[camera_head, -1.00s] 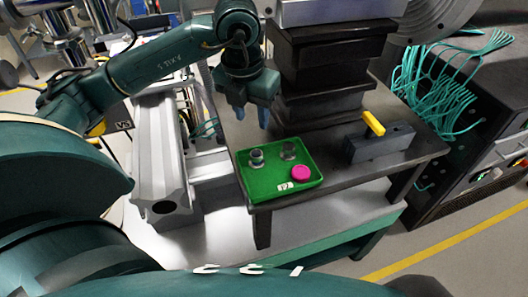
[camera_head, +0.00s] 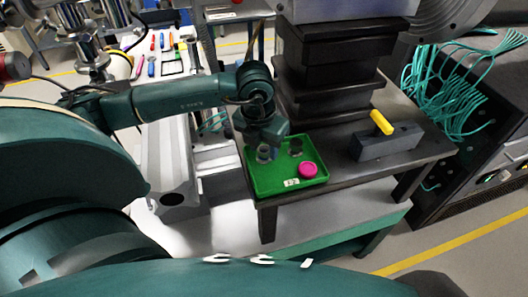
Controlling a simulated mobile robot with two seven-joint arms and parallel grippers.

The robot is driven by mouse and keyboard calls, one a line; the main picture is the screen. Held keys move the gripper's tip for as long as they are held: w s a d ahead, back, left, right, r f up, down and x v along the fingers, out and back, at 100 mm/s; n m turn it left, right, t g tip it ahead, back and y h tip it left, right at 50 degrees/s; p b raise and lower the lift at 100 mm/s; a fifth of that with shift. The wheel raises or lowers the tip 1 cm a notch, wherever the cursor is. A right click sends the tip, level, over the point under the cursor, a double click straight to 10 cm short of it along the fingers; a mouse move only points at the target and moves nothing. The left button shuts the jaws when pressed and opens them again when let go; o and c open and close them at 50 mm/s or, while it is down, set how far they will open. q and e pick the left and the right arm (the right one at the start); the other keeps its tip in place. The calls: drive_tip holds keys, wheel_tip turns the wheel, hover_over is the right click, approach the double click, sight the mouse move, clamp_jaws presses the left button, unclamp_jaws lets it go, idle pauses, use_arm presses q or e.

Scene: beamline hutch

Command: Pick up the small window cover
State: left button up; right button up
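A green tray (camera_head: 262,191) sits on the dark table near its front left corner. In it are a grey metal cylindrical piece (camera_head: 264,155) at the left, a darker grey round piece (camera_head: 296,149) at the back right, and a magenta disc (camera_head: 308,170) at the front right. I cannot tell for certain which of them is the small window cover. My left gripper (camera_head: 262,141) points down over the back left of the tray, right by the left grey piece. Its fingertips are hard to make out, and contact cannot be told. My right gripper is not in view.
A dark block with a yellow handle (camera_head: 381,123) stands right of the tray on the dark table (camera_head: 340,171). A black stepped column (camera_head: 325,70) rises behind the tray. Teal cables (camera_head: 440,88) hang at the right. A pale rail (camera_head: 165,165) runs left of the table.

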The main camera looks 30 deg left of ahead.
use_arm(q)
drive_tip(key=c, duration=0.7)
drive_tip(key=shift+r, duration=0.1)
drive_tip(key=shift+c, duration=0.2)
